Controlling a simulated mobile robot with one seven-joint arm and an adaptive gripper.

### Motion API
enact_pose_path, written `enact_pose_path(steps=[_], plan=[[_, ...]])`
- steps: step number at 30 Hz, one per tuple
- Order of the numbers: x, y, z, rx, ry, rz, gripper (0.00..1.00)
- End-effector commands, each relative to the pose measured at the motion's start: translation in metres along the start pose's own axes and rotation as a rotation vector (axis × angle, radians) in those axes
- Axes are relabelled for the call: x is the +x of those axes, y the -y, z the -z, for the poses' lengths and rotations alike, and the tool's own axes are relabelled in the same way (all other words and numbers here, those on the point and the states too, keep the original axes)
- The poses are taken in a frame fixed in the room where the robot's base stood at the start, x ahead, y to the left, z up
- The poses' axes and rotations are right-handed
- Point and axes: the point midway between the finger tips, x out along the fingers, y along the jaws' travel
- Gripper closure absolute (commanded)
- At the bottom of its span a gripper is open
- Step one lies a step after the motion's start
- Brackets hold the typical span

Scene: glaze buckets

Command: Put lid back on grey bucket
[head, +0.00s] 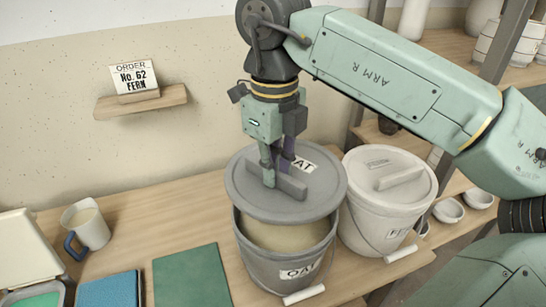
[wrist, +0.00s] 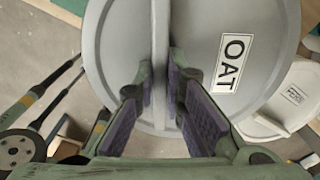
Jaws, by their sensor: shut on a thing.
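The grey bucket (head: 285,265), labelled OAT, stands on the table with pale tan glaze (head: 285,235) showing at its near side. The grey lid (head: 245,190), also labelled OAT, is above the bucket, tilted or offset toward the back so the near part of the opening is uncovered. My gripper (head: 277,170) is shut on the bar handle of the lid. In the wrist view the fingers (wrist: 160,90) are on either side of the lid's handle (wrist: 160,50). Whether the lid's far edge touches the bucket rim cannot be told.
A white bucket (head: 375,220) with its lid on stands close on the right. A small shelf holds an order card (head: 137,80).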

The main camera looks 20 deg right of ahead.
Motion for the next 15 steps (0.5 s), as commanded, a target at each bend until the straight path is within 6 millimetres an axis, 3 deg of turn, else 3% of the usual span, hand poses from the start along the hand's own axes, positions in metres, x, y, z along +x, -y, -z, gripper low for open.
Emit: enact_pose_path(steps=[15], plan=[[0.042,0.000,0.000,0.001,0.000,0.000,1.00]])
